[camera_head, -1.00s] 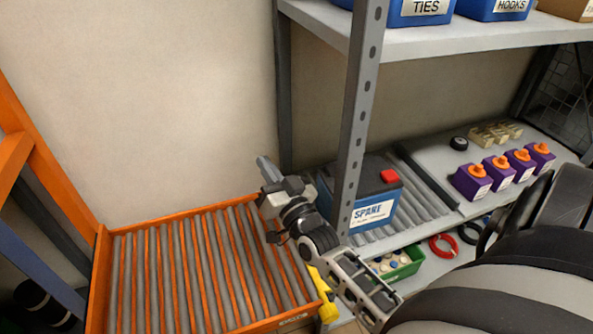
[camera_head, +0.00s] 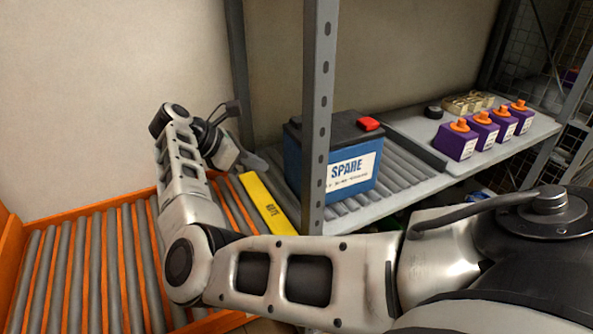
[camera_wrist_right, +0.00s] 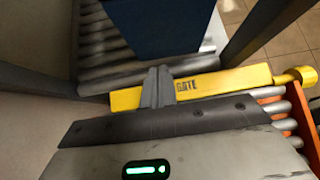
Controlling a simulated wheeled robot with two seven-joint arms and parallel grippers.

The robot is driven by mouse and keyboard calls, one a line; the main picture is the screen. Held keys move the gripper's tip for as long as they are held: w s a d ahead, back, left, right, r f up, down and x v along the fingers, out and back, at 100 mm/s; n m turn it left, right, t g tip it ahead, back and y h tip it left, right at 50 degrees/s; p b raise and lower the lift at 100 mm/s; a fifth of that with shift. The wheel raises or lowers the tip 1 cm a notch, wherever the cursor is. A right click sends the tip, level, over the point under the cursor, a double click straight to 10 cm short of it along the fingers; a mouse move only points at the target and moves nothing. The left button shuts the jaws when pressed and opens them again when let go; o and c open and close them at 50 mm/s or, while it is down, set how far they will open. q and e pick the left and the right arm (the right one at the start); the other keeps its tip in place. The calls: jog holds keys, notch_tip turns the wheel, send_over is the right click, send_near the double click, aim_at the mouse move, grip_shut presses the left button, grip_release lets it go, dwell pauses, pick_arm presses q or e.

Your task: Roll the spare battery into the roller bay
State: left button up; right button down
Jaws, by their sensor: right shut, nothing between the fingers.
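The spare battery (camera_head: 330,165), a blue box with a black lid, red cap and SPARE label, stands upright on the shelf's grey rollers (camera_head: 400,172), partly behind a post. Its lower blue side shows in the right wrist view (camera_wrist_right: 158,25). The orange-framed roller bay (camera_head: 90,262) is at lower left, partly hidden by my right arm. A yellow bar marked GATE (camera_head: 263,203) lies between bay and shelf. My right gripper (camera_head: 258,164) is shut and empty, left of the battery and apart from it. In the wrist view its fingertips (camera_wrist_right: 157,75) overlap the gate; contact is unclear.
A grey perforated post (camera_head: 318,110) stands in front of the battery's left part. Purple bottles with orange caps (camera_head: 482,132) stand on the shelf at right, with a black roll (camera_head: 433,112) and brass pieces (camera_head: 468,103) behind them.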

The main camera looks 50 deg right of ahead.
aim_at(294, 195)
jog(key=shift+w+a+f+m+y, duration=0.1)
jog(key=shift+a+f+m+y, duration=0.35)
jog(key=shift+a+f, duration=0.35)
jog(key=shift+f, duration=0.05)
pick_arm(q)
jog(key=shift+s+d+r+n+h+b, duration=0.1)
jog(key=shift+d+r+n+h+b, duration=0.1)
jog(key=shift+d+b, duration=0.15)
jog(key=shift+d+r+n+h+b, duration=0.1)
jog(key=shift+d+n+h+b, duration=0.1)
jog(key=shift+d, duration=0.2)
pick_arm(e)
jog(key=x, duration=0.9)
jog(key=shift+s+f, duration=0.2)
jog(key=shift+s, duration=0.05)
